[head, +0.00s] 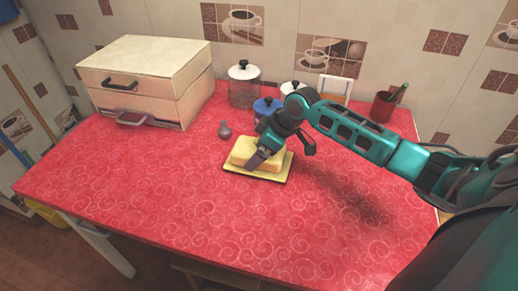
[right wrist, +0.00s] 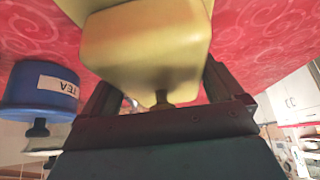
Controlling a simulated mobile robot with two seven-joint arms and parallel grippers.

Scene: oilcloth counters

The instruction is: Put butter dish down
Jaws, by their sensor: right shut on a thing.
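The yellow butter dish (head: 270,172) shows near the middle of the red counter (head: 170,215) in the head view. It has a block-shaped cover on a flat tray with a dark edge. My right gripper (head: 262,155) comes down over it from the right and is shut on it. In the right wrist view the butter dish (right wrist: 145,50) fills the top middle between the two dark fingers, and its knob shows at the gripper. The dish is level and at or very near the counter; I cannot tell if it touches. My left gripper is not in view.
A cream drawer box (head: 185,65) stands at the back left. A small grey-purple item (head: 225,131), a glass jar (head: 243,92), a blue TEA tin (right wrist: 40,90) and a red cup (head: 383,105) stand behind the dish. The counter's front and left are clear.

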